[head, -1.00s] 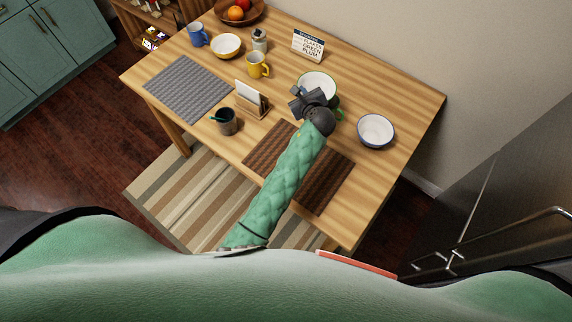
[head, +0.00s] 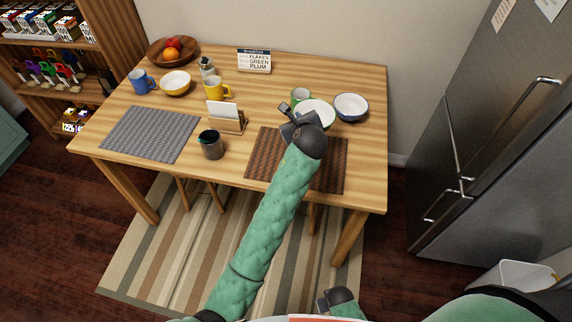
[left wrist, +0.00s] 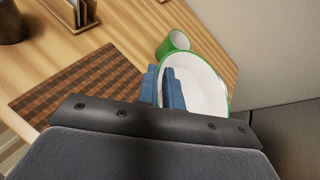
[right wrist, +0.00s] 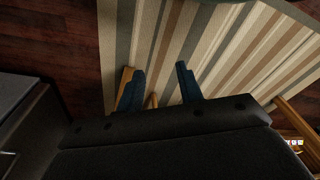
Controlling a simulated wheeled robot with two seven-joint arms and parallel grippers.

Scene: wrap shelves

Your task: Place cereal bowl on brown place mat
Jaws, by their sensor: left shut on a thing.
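The white bowl with a green rim (head: 318,108) is near the right end of the table, just beyond the brown place mat (head: 334,172). My left gripper (head: 292,116) is shut on its rim; the left wrist view shows the fingers (left wrist: 168,85) at the near edge of the bowl (left wrist: 208,88). I cannot tell how high the bowl is above the table. My left forearm hides the middle of the mat. My right gripper (head: 323,302) is low in front of the table, open and empty; its parted fingers (right wrist: 160,88) show over the striped rug.
A green mug (head: 300,95) stands just behind the held bowl, and a blue-rimmed bowl (head: 351,106) to its right. A dark cup (head: 210,147) and napkin holder (head: 228,120) stand left of the mat. A grey mat (head: 150,134) lies farther left.

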